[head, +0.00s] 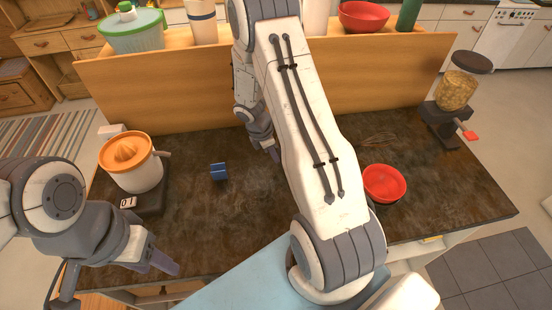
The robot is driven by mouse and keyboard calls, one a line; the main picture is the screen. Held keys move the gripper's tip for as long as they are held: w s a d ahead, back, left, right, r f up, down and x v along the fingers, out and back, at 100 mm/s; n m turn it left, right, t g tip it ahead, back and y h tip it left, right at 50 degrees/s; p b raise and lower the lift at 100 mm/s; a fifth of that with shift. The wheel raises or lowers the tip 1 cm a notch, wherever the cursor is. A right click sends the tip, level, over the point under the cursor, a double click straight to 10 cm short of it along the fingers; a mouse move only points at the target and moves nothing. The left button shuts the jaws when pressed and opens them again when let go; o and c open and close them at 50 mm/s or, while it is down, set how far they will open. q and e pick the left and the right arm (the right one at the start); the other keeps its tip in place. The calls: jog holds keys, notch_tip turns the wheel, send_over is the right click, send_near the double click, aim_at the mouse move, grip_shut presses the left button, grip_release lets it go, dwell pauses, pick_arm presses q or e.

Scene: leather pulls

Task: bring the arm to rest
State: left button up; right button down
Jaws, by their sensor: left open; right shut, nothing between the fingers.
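My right arm (310,130) rises from the bottom middle over the dark counter (220,225) and folds down near the raised wooden back panel. Its gripper (273,153) hangs low over the back middle of the counter, partly hidden behind the arm; it is shut and holds nothing. My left arm (50,195) comes in from the left edge. Its gripper (158,262) is open and empty over the front left of the counter, in front of the juicer.
An orange-topped juicer (130,162) stands at the left. A small blue object (218,171) lies between the arms. At the right are a red bowl (384,182), a whisk (379,139) and a cereal dispenser (456,97). The wooden panel (165,90) closes off the back.

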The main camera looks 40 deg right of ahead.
jog(key=s+v, duration=0.1)
jog(key=v, duration=0.7)
jog(key=s+a+r+m+b, duration=0.15)
jog(key=a+r, duration=0.25)
jog(key=a, duration=0.6)
jog(key=s+a+r+m+y+b, duration=0.2)
jog(key=s+a+m, duration=0.1)
jog(key=s+a, duration=0.5)
jog(key=s+a+r+m+y+b, duration=0.2)
jog(key=s+a, duration=0.6)
jog(key=s, duration=0.4)
jog(key=shift+s+a+r+m+t, duration=0.4)
jog(key=shift+r+m, duration=0.15)
jog(key=shift+m, duration=0.2)
jog(key=shift+d, duration=0.1)
